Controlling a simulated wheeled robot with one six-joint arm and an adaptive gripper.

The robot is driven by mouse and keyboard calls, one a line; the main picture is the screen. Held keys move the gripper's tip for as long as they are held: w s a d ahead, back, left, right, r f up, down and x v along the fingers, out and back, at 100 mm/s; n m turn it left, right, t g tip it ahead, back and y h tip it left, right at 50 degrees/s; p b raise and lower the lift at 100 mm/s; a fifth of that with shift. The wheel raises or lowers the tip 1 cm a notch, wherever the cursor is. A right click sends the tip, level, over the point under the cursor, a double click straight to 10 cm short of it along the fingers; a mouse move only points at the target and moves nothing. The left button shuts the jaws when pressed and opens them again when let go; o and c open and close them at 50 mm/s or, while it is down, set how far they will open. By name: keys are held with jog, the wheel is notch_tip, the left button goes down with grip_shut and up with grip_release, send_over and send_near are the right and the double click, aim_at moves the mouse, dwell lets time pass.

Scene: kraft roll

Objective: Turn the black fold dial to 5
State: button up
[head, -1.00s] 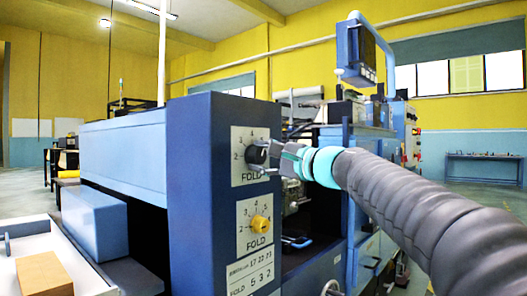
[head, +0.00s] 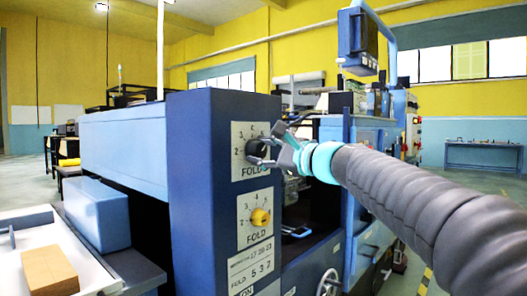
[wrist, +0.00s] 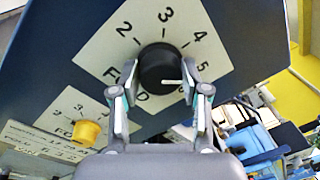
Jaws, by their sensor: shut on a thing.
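The black fold dial (head: 254,148) sits on the upper white scale plate (head: 243,133) on the blue machine's end face. My gripper (head: 268,152) reaches it from the right, with its fingers on either side of the knob. In the wrist view the black dial (wrist: 160,66) is between the two fingertips (wrist: 158,92), and the gripper is shut on it. The dial's white pointer line points right, toward the side of the plate with the 5, seemingly a little below that number. The fingers hide part of the scale and the FOLD label.
A yellow fold dial (head: 260,217) is on a second plate just below, also in the wrist view (wrist: 87,132). A printed number card (head: 251,265) is under it. A handwheel (head: 328,283) stands out at lower right. A tray with a brown block (head: 49,270) is at lower left.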

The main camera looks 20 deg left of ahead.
jog(key=o, duration=1.1)
jog(key=shift+a, duration=0.1)
jog(key=shift+o, duration=0.2)
jog(key=v, duration=1.2)
